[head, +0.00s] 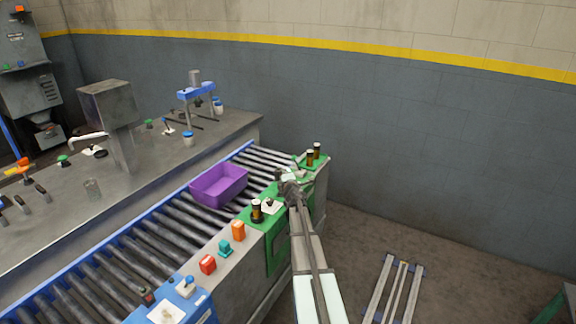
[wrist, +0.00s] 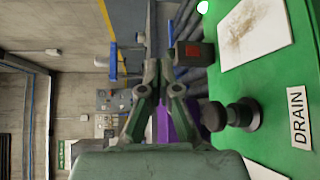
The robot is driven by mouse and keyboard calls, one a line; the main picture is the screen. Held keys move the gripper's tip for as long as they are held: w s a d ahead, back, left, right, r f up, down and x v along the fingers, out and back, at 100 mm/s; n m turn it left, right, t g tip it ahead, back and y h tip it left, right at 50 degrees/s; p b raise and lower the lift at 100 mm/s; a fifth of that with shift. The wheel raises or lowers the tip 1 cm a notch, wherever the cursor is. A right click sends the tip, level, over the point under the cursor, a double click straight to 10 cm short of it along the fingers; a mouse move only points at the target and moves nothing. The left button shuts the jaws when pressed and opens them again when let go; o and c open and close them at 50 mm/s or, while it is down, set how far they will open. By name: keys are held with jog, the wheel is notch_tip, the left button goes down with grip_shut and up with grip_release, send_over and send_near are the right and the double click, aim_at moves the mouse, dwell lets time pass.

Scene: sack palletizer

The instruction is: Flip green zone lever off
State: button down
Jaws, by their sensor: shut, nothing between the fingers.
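The green zone is a green panel (head: 276,226) on the near side of the conveyor's far end; its surface also fills the right of the wrist view (wrist: 273,85). On it are a dark knob (head: 257,211), a white plate (head: 270,207) and more fittings partly behind my gripper. The wrist view shows a dark round knob (wrist: 240,115) beside a "DRAIN" label (wrist: 298,117) and a smudged white plate (wrist: 250,28). Which fitting is the lever I cannot tell. My gripper (head: 285,180) is shut and empty over the panel; its fingertips (wrist: 160,70) are beside a red-faced block (wrist: 194,53).
A purple bin (head: 219,186) sits on the roller conveyor (head: 150,240) left of my gripper. Red (head: 207,264), teal (head: 225,248) and orange (head: 238,230) controls line the near edge. Two amber-and-dark bottle-like fittings (head: 313,154) stand beyond my gripper. Floor to the right is mostly open.

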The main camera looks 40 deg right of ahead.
jog(key=x, duration=1)
jog(key=shift+p, duration=0.4)
jog(key=d, duration=0.1)
jog(key=d+p, duration=0.2)
jog(key=shift+s+r, duration=0.25)
jog(key=shift+r, duration=0.1)
jog(key=shift+s+d+f, duration=0.15)
jog(key=shift+d, duration=0.25)
jog(key=shift+s+f+b, duration=0.1)
jog(key=shift+b, duration=0.4)
jog(key=shift+b, duration=0.45)
